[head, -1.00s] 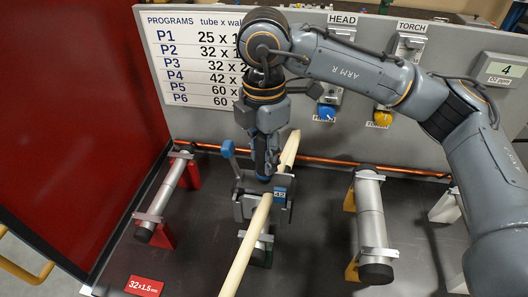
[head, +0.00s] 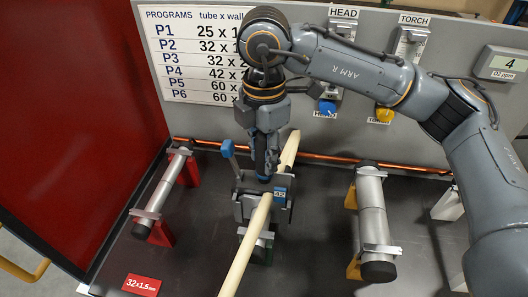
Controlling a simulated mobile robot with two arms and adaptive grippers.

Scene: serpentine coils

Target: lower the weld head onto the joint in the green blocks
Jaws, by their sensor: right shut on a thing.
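My right gripper (head: 265,168) points down and is shut on the upper part of the weld head (head: 246,204), a grey clamp-like tool with a blue lever at its left and a blue "42" label. The weld head is at the tube in the green blocks (head: 269,252), in the middle of the bench. A long cream bar or hose (head: 246,249) passes in front of it and hides much of the tube and the joint. I cannot tell whether the weld head touches the tube. My left gripper is not in view.
A tube in red blocks (head: 189,172) lies to the left and a thicker tube in yellow blocks (head: 372,218) to the right. White blocks (head: 447,206) stand at the far right. A copper pipe (head: 335,160) runs along the back panel. A red "32x1.5" plate (head: 142,285) lies front left.

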